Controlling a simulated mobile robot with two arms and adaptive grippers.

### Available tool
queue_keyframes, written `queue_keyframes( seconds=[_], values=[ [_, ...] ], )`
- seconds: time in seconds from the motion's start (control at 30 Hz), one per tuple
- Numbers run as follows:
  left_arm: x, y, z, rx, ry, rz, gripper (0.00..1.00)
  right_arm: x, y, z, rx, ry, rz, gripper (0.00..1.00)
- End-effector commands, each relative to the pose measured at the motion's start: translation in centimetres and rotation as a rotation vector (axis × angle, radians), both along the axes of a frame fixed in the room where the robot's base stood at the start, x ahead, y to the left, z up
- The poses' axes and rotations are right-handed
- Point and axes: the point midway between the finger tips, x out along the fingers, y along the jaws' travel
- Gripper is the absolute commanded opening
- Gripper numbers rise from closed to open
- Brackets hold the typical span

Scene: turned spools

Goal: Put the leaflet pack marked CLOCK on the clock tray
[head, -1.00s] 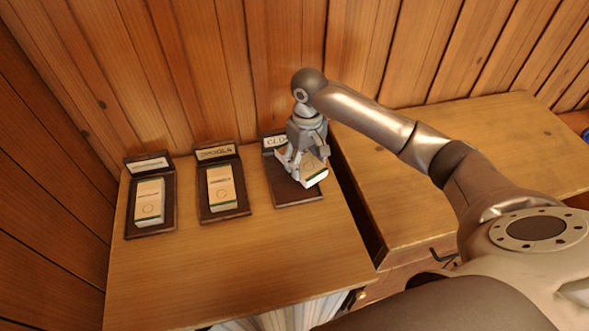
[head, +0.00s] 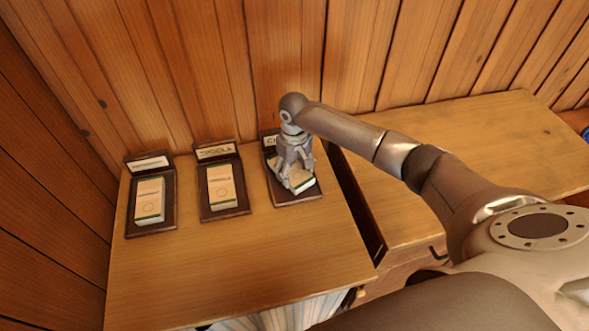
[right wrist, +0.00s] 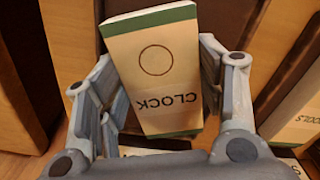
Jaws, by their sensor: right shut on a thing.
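The cream leaflet pack (head: 303,184) with green edges is in my right gripper (head: 293,180), over the rightmost dark tray. In the right wrist view the pack (right wrist: 160,75) shows a circle and the word CLOCK, upside down, between the two fingers (right wrist: 160,95). It sits slightly tilted between them. The clock tray (head: 310,196) is dark brown with an upright label at its back, mostly hidden by my gripper; only its first letter shows. The pack is low over the tray's base; I cannot tell whether it touches. My left gripper is out of view.
Two similar dark trays, the left (head: 168,215) and the middle (head: 240,205), each hold a cream pack. The wooden top (head: 220,275) in front is clear. A plank wall (head: 220,70) stands close behind. A dark gap (head: 358,210) separates another wooden surface (head: 470,150) at right.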

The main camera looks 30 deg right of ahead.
Motion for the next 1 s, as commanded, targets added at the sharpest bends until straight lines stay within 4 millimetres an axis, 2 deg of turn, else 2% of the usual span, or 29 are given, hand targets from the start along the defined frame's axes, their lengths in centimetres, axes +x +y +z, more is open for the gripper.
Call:
queue_keyframes(
  seconds=[0.13, 0.17, 0.3, 0.73, 0.87, 1.0],
  values=[
    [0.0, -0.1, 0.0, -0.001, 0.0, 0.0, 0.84, 0.0, 0.0, -0.3, 0.001, 0.0, -0.001, 0.34],
    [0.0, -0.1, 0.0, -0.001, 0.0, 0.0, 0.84, 0.0, 0.0, -0.3, 0.001, 0.0, -0.001, 0.65],
    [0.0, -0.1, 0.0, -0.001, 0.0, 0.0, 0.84, 0.0, 0.0, -0.3, 0.001, 0.0, -0.001, 0.83],
    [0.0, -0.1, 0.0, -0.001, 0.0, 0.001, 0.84, 0.1, 0.0, 0.3, 0.0, -0.002, 0.0, 0.84],
    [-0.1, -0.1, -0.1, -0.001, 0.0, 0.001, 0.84, 0.1, 0.0, 2.1, 0.002, -0.005, -0.001, 0.84],
    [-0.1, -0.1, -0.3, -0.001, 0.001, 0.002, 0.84, 0.2, 0.0, 5.1, 0.002, -0.006, 0.0, 0.84]
  ],
)
